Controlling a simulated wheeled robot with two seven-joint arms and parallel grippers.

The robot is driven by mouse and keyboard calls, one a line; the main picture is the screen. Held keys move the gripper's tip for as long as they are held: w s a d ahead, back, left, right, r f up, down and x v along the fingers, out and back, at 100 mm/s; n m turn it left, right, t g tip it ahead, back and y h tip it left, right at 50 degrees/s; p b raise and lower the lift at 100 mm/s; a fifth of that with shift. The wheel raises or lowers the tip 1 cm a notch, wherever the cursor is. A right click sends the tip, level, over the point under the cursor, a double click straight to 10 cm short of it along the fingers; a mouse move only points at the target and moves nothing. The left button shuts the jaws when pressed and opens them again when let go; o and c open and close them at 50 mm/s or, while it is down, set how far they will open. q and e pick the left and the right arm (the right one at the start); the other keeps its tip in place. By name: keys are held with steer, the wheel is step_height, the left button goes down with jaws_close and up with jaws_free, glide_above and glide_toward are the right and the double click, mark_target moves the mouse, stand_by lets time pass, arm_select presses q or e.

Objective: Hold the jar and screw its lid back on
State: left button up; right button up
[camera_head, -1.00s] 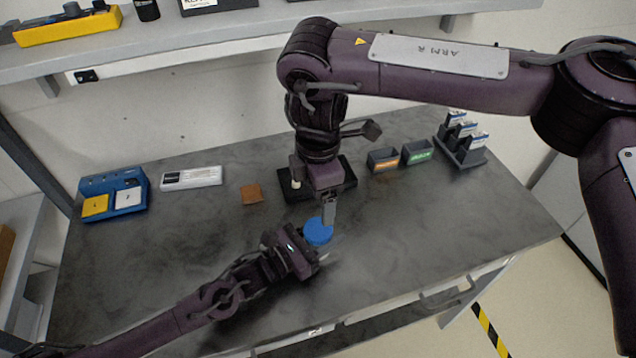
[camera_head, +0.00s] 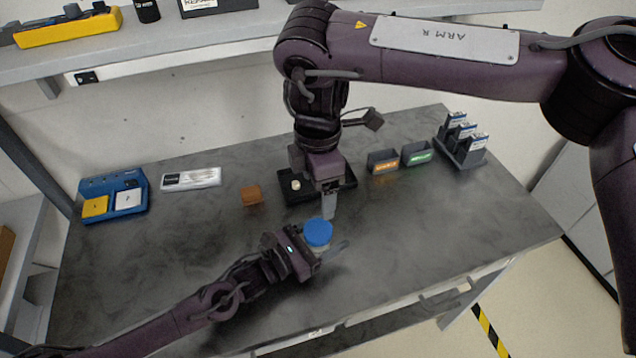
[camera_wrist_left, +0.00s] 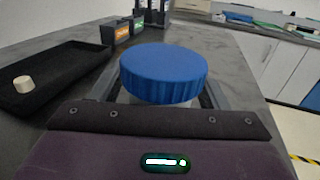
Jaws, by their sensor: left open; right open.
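The jar (camera_head: 322,251) stands upright on the grey table with the blue lid (camera_head: 318,232) sitting on its top. In the left wrist view the ribbed lid (camera_wrist_left: 163,73) looks level and hides most of the jar (camera_wrist_left: 178,103). My left gripper (camera_head: 327,250) is low at the jar, with its open fingers on either side of the body, below the lid. My right gripper (camera_head: 328,207) is open, pointing down just above and behind the lid, apart from it. Whether the lid's thread is fully engaged cannot be seen.
A black tray (camera_head: 340,181) with a small pale cylinder (camera_head: 295,185) lies behind. Orange- and green-labelled bins (camera_head: 383,162) and a grey rack (camera_head: 463,152) stand at the back right.

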mark_target(309, 245)
arm_select(q)
steer(key=b+v, duration=0.2)
steer(key=v, duration=0.5)
steer(key=shift+f, duration=0.1)
steer(key=shift+s+a, duration=0.2)
steer(key=shift+a, duration=0.15)
